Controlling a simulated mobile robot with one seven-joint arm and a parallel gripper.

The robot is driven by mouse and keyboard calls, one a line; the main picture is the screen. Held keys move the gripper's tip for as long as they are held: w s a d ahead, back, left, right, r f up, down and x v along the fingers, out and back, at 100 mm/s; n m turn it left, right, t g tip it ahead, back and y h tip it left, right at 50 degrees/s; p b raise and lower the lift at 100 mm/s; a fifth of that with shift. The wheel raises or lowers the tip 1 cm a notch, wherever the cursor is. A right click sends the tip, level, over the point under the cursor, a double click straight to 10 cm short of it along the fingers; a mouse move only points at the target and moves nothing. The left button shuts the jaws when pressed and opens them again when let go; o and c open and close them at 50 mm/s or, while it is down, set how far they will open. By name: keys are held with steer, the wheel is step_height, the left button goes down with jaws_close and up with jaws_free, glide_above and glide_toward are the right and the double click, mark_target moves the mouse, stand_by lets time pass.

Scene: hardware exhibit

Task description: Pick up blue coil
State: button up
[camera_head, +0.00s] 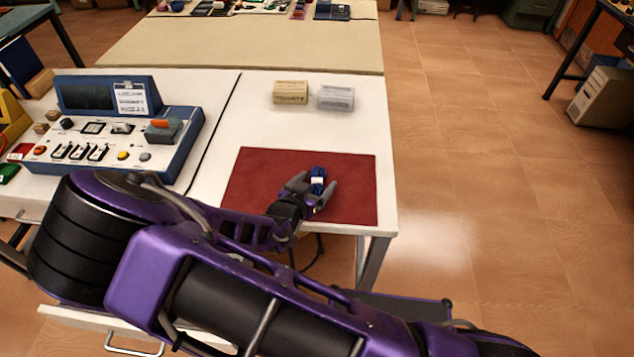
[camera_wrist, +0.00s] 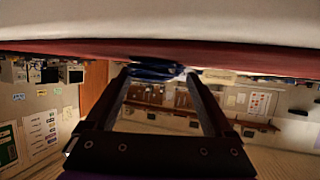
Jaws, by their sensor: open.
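The blue coil (camera_head: 318,178) is a small dark blue bundle with a white label, lying on a dark red mat (camera_head: 255,180) on the white table. My gripper (camera_head: 312,192) is open, low over the mat, with its fingers pointing at the coil. In the head view a finger shows on each side of the coil's near part. In the upside-down wrist view the coil (camera_wrist: 152,70) shows at the fingertips of my gripper (camera_wrist: 157,76). I cannot tell whether either finger touches it.
A tan box (camera_head: 290,93) and a grey-white box (camera_head: 336,97) stand behind the mat. A blue control panel (camera_head: 183,135) with switches stands to the left. The mat around the coil is clear. The table's right edge is close to the mat.

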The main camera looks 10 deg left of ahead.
jaws_close()
stand_by(0.4)
steer(key=shift+r, duration=0.1)
